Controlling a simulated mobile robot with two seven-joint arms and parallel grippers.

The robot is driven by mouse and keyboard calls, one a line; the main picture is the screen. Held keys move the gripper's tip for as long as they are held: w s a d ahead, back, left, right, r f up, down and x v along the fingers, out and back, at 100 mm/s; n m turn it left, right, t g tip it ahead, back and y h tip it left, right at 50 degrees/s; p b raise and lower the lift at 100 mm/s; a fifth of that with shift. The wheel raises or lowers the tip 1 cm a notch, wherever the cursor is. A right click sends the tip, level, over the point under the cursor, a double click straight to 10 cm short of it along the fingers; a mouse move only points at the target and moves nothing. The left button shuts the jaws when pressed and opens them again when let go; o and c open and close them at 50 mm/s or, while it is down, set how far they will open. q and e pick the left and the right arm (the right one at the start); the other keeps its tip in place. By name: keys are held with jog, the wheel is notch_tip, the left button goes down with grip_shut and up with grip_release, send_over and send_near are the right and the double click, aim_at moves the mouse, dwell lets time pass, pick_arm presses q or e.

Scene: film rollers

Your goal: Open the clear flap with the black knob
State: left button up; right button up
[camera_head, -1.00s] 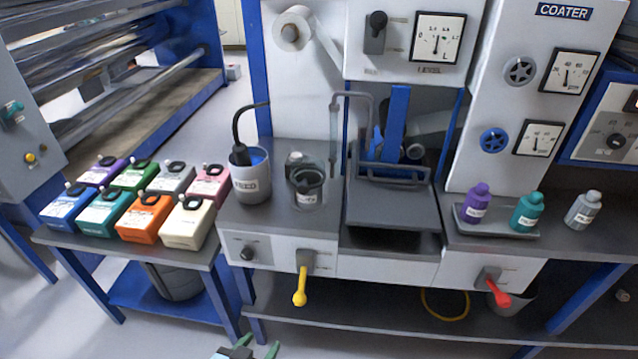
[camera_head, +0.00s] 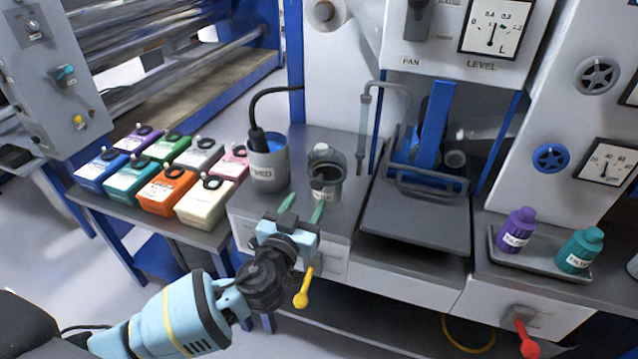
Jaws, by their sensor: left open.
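A small grey canister (camera_head: 325,165) stands on the counter beside the grey cup with the black hose. A small black knob (camera_head: 318,182) shows at its front, on what looks like a clear flap; the flap's edges are hard to make out, and it looks shut. My left gripper (camera_head: 302,208) has reached in from the lower left. Its two green-and-dark fingers are spread and empty, in front of and below the knob in the picture. I cannot tell exactly how far the fingers are from the knob. My right gripper is not in view.
The hose cup (camera_head: 268,165) stands just left of the canister, and a thin bent pipe (camera_head: 365,125) rises to its right. A grey tray with a handle (camera_head: 415,215) lies further right. A yellow lever (camera_head: 303,290) hangs below my left gripper. Several coloured boxes (camera_head: 165,190) stand left.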

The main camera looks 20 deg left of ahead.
aim_at(316, 186)
pick_arm(q)
jog(key=shift+w+d, duration=0.2)
jog(key=shift+w, duration=3.65)
grip_shut()
